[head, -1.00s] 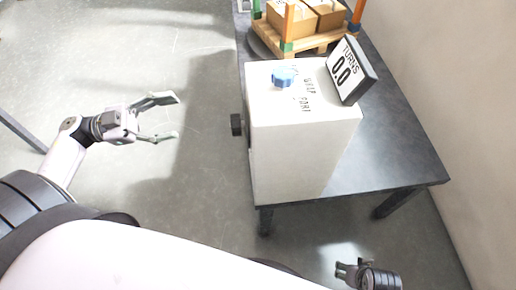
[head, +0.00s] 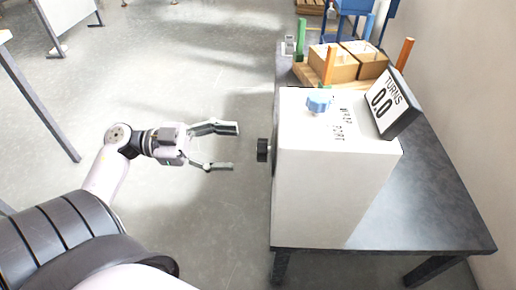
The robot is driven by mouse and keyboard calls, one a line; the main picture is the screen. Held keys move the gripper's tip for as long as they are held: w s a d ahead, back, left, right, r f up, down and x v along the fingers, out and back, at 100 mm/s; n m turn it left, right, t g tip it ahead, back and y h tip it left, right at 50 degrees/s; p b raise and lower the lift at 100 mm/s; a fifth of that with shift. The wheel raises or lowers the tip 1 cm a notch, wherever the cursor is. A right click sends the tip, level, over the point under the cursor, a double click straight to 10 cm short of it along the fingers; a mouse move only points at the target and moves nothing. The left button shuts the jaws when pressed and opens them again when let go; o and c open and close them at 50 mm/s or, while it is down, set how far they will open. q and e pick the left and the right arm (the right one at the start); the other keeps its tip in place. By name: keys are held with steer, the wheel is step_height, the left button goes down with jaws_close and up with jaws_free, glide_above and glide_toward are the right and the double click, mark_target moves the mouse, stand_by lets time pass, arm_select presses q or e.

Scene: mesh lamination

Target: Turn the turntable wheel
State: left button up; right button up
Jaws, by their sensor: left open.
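A white box-shaped unit (head: 335,190) stands on a dark table (head: 440,200). A black knob (head: 263,150) sticks out from its left side. A blue lobed knob (head: 319,102) sits on its top. I cannot tell for certain which of the two is the turntable wheel. A tilted display (head: 388,105) on the unit reads "TURNS 0.0". My left gripper (head: 235,147) is open and empty, just left of the black knob. Its fingers point at the knob with a small gap between. My right gripper is out of view.
Behind the unit, a wooden pallet (head: 312,80) carries cardboard boxes (head: 335,62) between coloured posts. Floor left of the table is clear around my left arm. Table legs (head: 45,100) stand at the far left. A wall runs along the right.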

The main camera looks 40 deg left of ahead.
mark_target(258, 148)
arm_select(q)
steer(key=x, duration=0.7)
steer(key=shift+d, duration=0.1)
steer(key=shift+c, duration=0.5)
steer(key=c, duration=1.1)
